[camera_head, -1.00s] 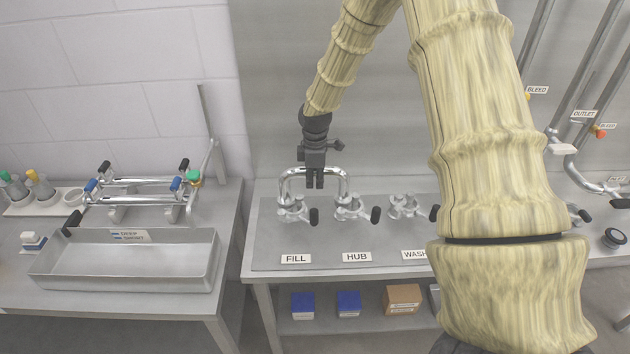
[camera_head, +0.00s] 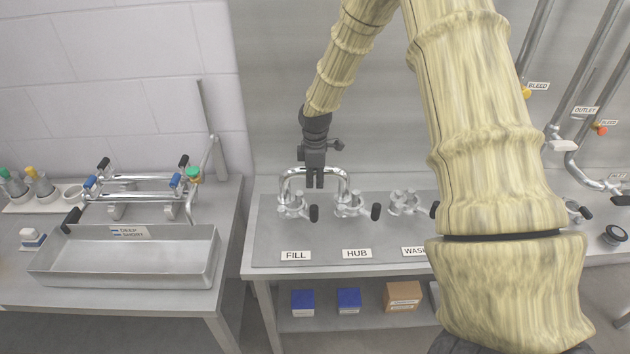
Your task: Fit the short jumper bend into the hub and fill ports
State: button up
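The jumper bend (camera_head: 287,181) is a shiny U-shaped metal pipe. It stands upright with its two legs down at the fill port (camera_head: 292,204) and the hub port (camera_head: 349,204), above the FILL and HUB labels. Whether its ends are fully seated is too small to tell. My gripper (camera_head: 315,184) points down at the middle of the bend's top span, with its dark fingers at the pipe. The fingers look close together, but whether they grip the pipe is not clear.
The wash port (camera_head: 405,203) stands right of the hub port, partly near my arm. Left is a metal tray (camera_head: 130,270) labelled DEEP and SHORT, with a rack of pipes (camera_head: 140,188) behind it. Blue boxes (camera_head: 348,300) and a brown box (camera_head: 403,297) sit on the shelf below.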

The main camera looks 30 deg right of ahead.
jog(key=o, duration=0.6)
jog(key=shift+c, duration=0.2)
jog(key=shift+r, duration=0.1)
notch_tip(320, 180, up, 12)
jog(key=shift+f, duration=0.1)
jog(key=shift+d, duration=0.1)
